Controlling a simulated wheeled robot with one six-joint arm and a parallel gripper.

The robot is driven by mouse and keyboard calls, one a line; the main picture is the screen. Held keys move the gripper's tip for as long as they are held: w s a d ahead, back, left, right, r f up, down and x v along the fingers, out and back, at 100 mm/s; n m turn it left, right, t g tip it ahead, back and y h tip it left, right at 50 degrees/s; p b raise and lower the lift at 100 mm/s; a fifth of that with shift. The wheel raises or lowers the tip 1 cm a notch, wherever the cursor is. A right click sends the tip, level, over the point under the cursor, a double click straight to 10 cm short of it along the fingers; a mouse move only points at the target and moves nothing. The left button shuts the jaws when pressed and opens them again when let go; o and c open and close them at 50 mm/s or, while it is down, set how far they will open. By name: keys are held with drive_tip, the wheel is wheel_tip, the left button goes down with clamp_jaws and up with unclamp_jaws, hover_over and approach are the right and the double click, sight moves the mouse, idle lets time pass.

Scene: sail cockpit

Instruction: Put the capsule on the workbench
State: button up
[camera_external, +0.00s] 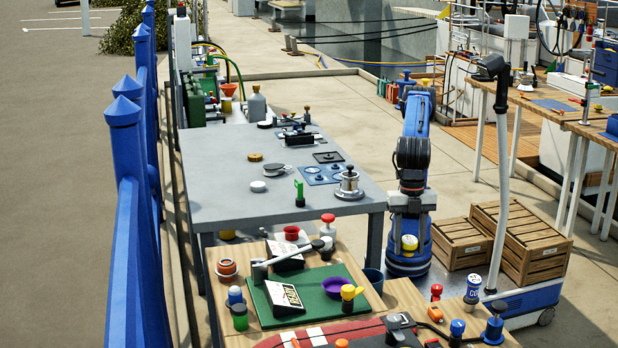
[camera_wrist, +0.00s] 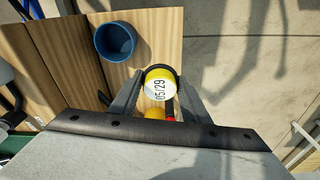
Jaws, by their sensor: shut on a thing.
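A yellow and white capsule (camera_wrist: 158,84) with "05/29" printed on its white face sits between my fingers in the wrist view. My gripper (camera_wrist: 155,95) is shut on it. In the external view the capsule (camera_external: 409,242) shows as a small yellow and white disc on my gripper (camera_external: 408,250), low in front of my blue arm. The grey workbench (camera_external: 225,195) stands to the left of my arm, and its top is above the wooden table. My gripper is off to the right of the workbench, apart from it.
A blue cup (camera_external: 373,279) stands near my gripper, also in the wrist view (camera_wrist: 115,41). Wooden crates (camera_external: 462,242) stand right.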

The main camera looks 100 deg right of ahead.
wheel_tip(320, 180, up, 20)
drive_tip(key=w+d+m, duration=0.4)
drive_tip(key=w+d, duration=1.3)
drive_tip(key=w, duration=0.2)
drive_tip(key=w+d+m, duration=0.2)
drive_tip(key=w+d, duration=0.2)
drive_tip(key=d, duration=0.4)
drive_tip(key=w+d+r+m+t, duration=0.1)
drive_tip(key=w+d, duration=0.3)
drive_tip(key=d, duration=0.4)
drive_tip(key=w+d+m, duration=0.2)
drive_tip(key=w+d, duration=0.3)
drive_tip(key=d, duration=0.3)
drive_tip(key=m+h, duration=0.2)
drive_tip(key=m, duration=0.7)
hover_over(251, 142)
wheel_tip(251, 142, down, 5)
drive_tip(key=shift+s+a+f, duration=0.1)
drive_tip(key=shift+f, duration=2.6)
drive_tip(key=shift+a+f, duration=0.1)
drive_tip(key=shift+f, duration=2.6)
drive_tip(key=shift+f, duration=0.1)
